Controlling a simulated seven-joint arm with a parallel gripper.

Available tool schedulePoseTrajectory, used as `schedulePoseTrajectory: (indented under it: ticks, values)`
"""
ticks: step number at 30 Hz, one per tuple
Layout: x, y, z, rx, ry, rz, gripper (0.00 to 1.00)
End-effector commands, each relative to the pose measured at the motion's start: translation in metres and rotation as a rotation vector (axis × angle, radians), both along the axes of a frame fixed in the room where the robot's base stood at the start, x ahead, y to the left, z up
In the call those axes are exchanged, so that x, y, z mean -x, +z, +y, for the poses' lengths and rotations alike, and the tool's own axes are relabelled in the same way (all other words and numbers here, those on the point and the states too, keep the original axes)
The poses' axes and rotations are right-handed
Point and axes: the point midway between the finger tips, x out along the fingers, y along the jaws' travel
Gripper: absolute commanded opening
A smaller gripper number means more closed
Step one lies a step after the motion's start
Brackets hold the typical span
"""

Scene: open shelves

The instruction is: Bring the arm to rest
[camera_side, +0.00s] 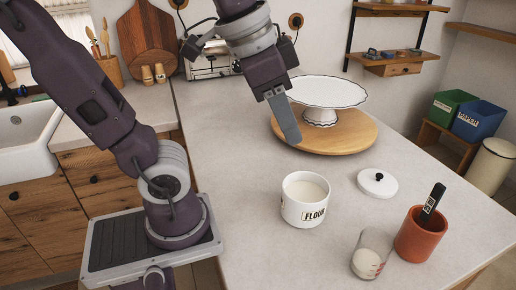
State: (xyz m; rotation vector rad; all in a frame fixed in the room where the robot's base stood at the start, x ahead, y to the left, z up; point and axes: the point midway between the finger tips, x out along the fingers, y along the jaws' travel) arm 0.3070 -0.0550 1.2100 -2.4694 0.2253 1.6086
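My gripper (284,118) hangs pointing down over the counter, left of the white cake stand (320,92) and in front of the left edge of the round wooden board (350,137). Its grey fingers overlap in this view, so I cannot tell whether they are open or shut. I see nothing held in it. The white flour canister (303,213) stands open below and in front of the gripper, filled with a white substance. Its white lid (377,184) with a black knob lies on the counter to the right.
A glass measuring cup (369,257) with white contents and a terracotta pot (418,237) holding a black-handled tool stand at the front right. A toaster (212,62) and wooden cutting boards (146,38) are at the back left. The counter left of the canister is clear.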

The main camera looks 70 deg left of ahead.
Motion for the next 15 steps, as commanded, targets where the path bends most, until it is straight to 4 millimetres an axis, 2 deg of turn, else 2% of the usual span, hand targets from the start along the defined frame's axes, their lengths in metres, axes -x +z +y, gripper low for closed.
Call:
schedulePoseTrajectory:
  ticks: [1,3,5,8,15]
  values:
    - [0.02,-0.016,0.004,0.024,0.074,-0.027,0.32]
    - [0.038,-0.035,0.007,0.056,0.16,-0.056,0.32]
    - [0.046,-0.045,0.008,0.073,0.204,-0.071,0.32]
    - [0.051,-0.052,0.009,0.083,0.231,-0.079,0.32]
    - [0.051,-0.051,0.008,0.083,0.228,-0.077,0.32]
